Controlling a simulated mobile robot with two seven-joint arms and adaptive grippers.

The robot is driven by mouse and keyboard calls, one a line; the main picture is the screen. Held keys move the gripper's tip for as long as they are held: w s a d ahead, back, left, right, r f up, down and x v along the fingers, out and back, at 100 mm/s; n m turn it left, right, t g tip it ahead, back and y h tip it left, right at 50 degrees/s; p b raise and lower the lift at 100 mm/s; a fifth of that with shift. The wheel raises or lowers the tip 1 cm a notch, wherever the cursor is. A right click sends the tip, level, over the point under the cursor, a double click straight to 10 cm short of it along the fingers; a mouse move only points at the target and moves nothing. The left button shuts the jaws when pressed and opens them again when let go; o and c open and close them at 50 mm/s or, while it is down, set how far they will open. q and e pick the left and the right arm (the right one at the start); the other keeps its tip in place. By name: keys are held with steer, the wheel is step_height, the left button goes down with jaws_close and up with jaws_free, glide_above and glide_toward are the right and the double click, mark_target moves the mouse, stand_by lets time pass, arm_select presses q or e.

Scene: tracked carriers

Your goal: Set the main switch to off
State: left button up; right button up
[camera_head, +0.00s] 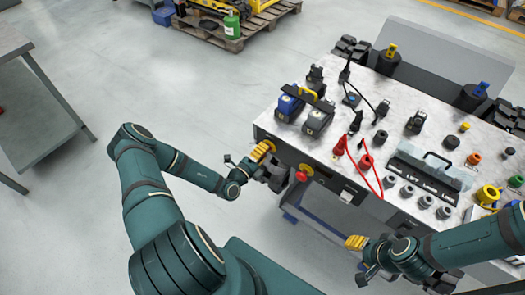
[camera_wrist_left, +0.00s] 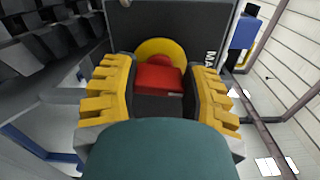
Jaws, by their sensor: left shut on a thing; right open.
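The main switch shows in the left wrist view as a red handle (camera_wrist_left: 158,79) in front of a round yellow plate (camera_wrist_left: 160,47). It is on a dark panel with a partly cut-off label starting "MA". My left gripper (camera_head: 266,157) is at the front left of the workbench in the head view, shut on the red handle. Its yellow fingers lie on both sides of the handle in the left wrist view (camera_wrist_left: 158,92). In the head view the handle is hidden by the gripper. My right gripper (camera_head: 356,243) is open and empty, before the bench front.
The bench top (camera_head: 340,112) holds battery packs (camera_head: 316,118), red and black cables, a lockout-style grey case (camera_head: 428,172) and several knobs. A red mushroom button (camera_head: 303,174) is just right of my left gripper. A grey table (camera_head: 40,100) stands left; floor between is clear.

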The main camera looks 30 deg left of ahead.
arm_select(q)
steer(key=shift+f+n, duration=0.1)
steer(key=shift+n, duration=0.6)
steer(key=o, duration=1.2)
steer(key=s, duration=1.2)
steer(key=shift+a, duration=0.45)
